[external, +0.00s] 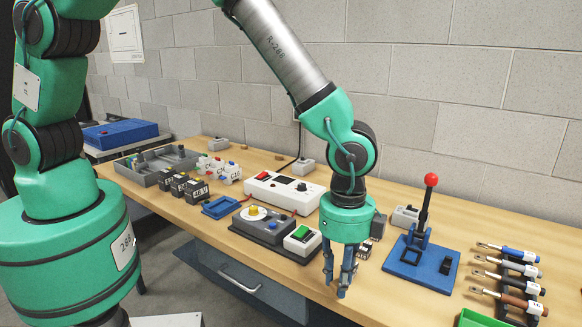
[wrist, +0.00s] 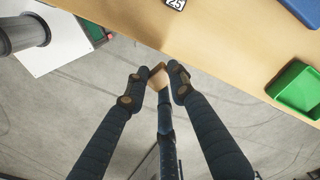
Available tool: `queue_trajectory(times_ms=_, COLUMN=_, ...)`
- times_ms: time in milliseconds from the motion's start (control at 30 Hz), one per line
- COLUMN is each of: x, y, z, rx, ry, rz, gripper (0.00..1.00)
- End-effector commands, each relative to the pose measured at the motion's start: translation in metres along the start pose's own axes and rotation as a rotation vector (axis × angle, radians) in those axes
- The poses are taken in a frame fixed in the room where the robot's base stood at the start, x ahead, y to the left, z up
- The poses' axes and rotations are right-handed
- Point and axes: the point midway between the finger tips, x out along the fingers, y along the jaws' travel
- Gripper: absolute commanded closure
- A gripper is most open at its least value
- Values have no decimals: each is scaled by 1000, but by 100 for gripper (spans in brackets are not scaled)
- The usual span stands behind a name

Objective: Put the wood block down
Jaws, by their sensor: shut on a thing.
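My gripper (external: 340,285) has dark blue fingers and points down near the front edge of the wooden bench (external: 420,308). In the wrist view my gripper (wrist: 157,88) is shut on a small brown wood block (wrist: 158,76), which shows between the fingertips. Part of the block is hidden by the fingers. Grey floor shows below and around the fingertips in the wrist view, with the bench edge just beyond them. In the external view the block is too small and covered to make out clearly.
A blue base with a red-knobbed lever (external: 428,225) stands right of my gripper. A control box with a green button (external: 302,239) is close on the left. Tools lie on a rack (external: 510,280) at right. A green tray (wrist: 298,90) is at the bench's front right.

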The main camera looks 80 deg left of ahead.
Motion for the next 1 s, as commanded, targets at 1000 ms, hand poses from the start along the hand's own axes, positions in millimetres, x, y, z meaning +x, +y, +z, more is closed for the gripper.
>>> queue_trajectory(times_ms=1000, x=12, y=-84, z=-79, rx=0, ry=1, rz=-1, gripper=86)
